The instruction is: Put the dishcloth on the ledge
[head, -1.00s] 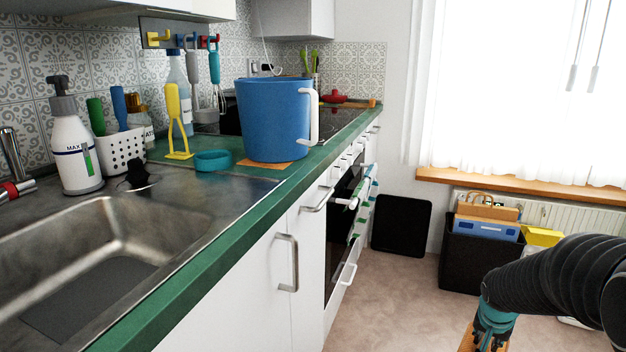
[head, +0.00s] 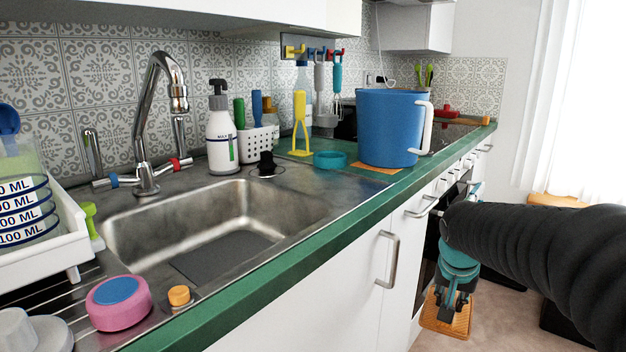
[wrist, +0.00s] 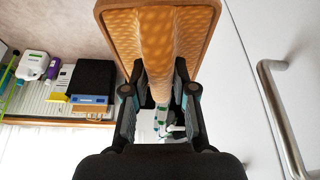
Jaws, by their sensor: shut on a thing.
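My gripper (head: 456,292) is shut on an orange, patterned dishcloth (head: 446,318), which hangs below it beside the white cabinet fronts, clear of the counter. In the wrist view, the dishcloth (wrist: 200,32) spreads out flat beyond the fingers, with a brown border. A raised fold of it runs between the fingertips of my gripper (wrist: 158,92). A wooden ledge under the window (head: 557,200) shows at the right of the head view, partly hidden by my arm. The ledge also shows in the wrist view (wrist: 45,119), away to the left.
A green-edged counter (head: 330,236) with a sink (head: 215,225) runs along the left. A blue pitcher (head: 390,128) stands on it. Cabinet handles (head: 387,260) stick out beside my arm. A black bin (wrist: 92,80) stands near the window. Some floor is free below the dishcloth.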

